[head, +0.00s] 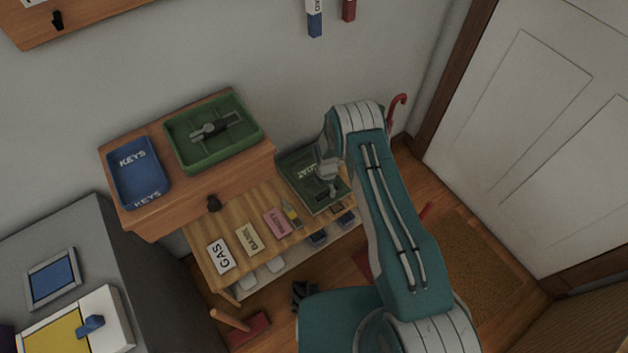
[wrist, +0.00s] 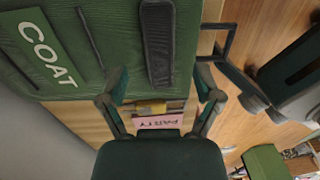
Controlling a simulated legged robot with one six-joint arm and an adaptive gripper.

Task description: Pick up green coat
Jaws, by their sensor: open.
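A green tray (head: 181,159) holding a grey object and a blue KEYS tray (head: 139,187) sit on the cabinet above the shelf. Label cards, including GAS (head: 220,257) and a pink PARTY card (wrist: 160,122), lie beside the coat. A white door (head: 530,110) stands at right.

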